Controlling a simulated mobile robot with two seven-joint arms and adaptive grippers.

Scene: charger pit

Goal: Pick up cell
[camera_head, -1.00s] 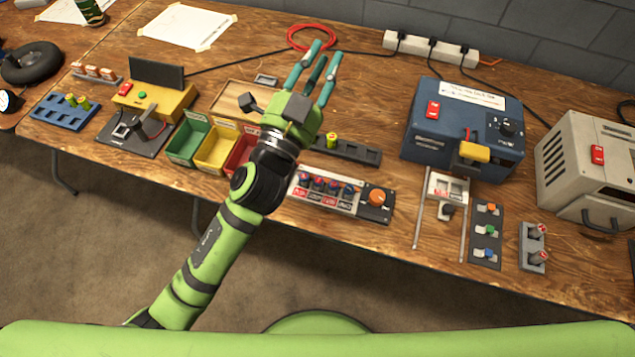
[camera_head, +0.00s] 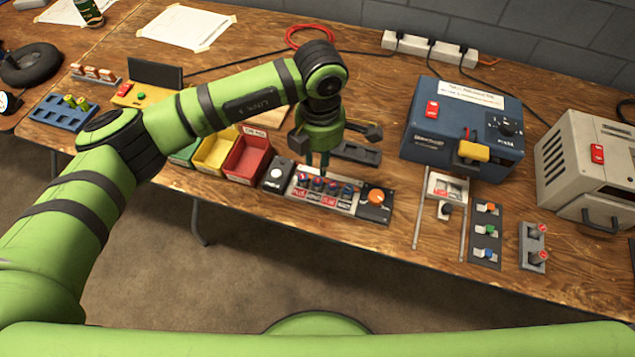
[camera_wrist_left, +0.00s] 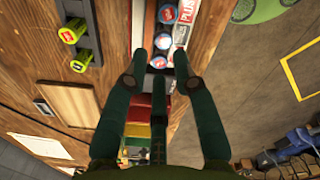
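My left gripper (camera_head: 318,165) points down over the strip with red and blue round pieces (camera_head: 327,187), near its back edge. That view also shows two yellow-green cells (camera_wrist_left: 72,33) (camera_wrist_left: 82,61) in a dark rack to the left of the fingers. The dark rack (camera_head: 364,154) is partly hidden behind my gripper in the head view, and its cells do not show there. More yellow-green cells (camera_head: 77,102) stand in a blue rack (camera_head: 52,112) at the far left. My right gripper is not in view.
Yellow (camera_head: 213,152) and red (camera_head: 247,160) bins stand left of the gripper. A blue machine (camera_head: 463,130) and a beige box (camera_head: 590,165) are on the right. A power strip (camera_head: 430,46) lies at the back.

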